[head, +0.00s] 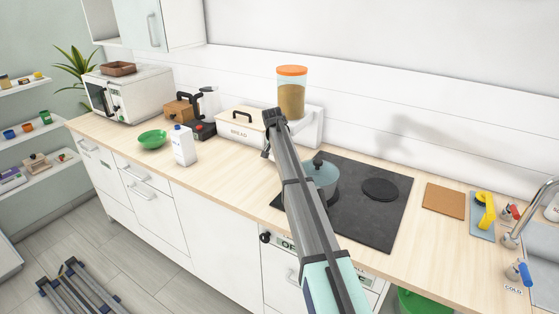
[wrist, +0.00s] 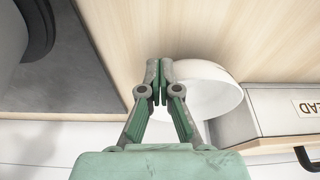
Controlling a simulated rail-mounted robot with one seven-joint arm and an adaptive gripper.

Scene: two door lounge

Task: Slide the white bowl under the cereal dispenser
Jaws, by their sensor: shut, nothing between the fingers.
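The cereal dispenser (head: 291,97) stands at the back of the counter, with an orange lid, a clear container of tan cereal and a white base. In the wrist view the white bowl (wrist: 208,88) sits on the wooden counter between the hob and the bread bin. My gripper (wrist: 160,72) is shut and empty, its fingertips by the bowl's left side in that view, overlapping its edge; I cannot tell whether they touch. The bowl's near part is hidden behind the fingers.
The bread bin (head: 240,127) is left of the dispenser; it also shows in the wrist view (wrist: 285,112). The black hob (head: 370,222) with a blue-grey pot (head: 323,180) is to the right. A milk carton (head: 183,146) and green bowl (head: 152,139) stand further left.

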